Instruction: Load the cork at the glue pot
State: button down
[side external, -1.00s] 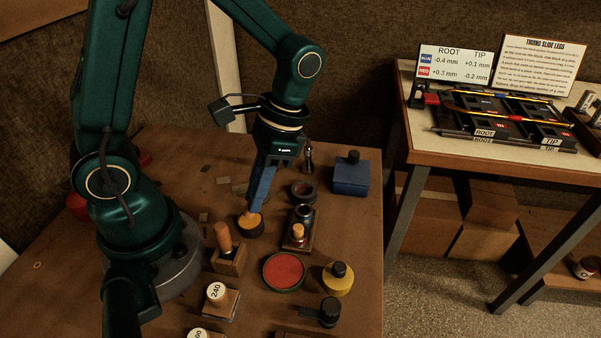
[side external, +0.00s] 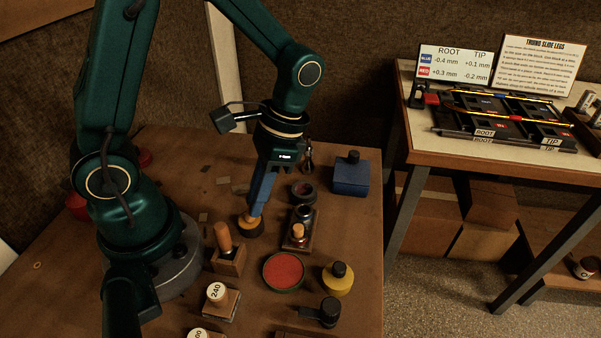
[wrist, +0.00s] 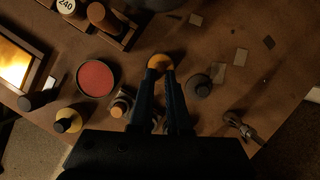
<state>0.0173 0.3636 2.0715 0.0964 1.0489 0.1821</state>
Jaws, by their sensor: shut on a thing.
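I cannot tell how far the cork is inside the pot.
A wooden block with a brown handle (side external: 223,237) stands left of the pot. A small stand with a cork-topped peg (side external: 298,233) is to the right. A red round pad (side external: 284,271), a yellow jar (side external: 338,283) and a blue bottle (side external: 350,178) stand further right.

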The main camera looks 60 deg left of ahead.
dwell(0.5)
jog(key=shift+r, duration=3.55)
jog(key=shift+f, duration=0.1)
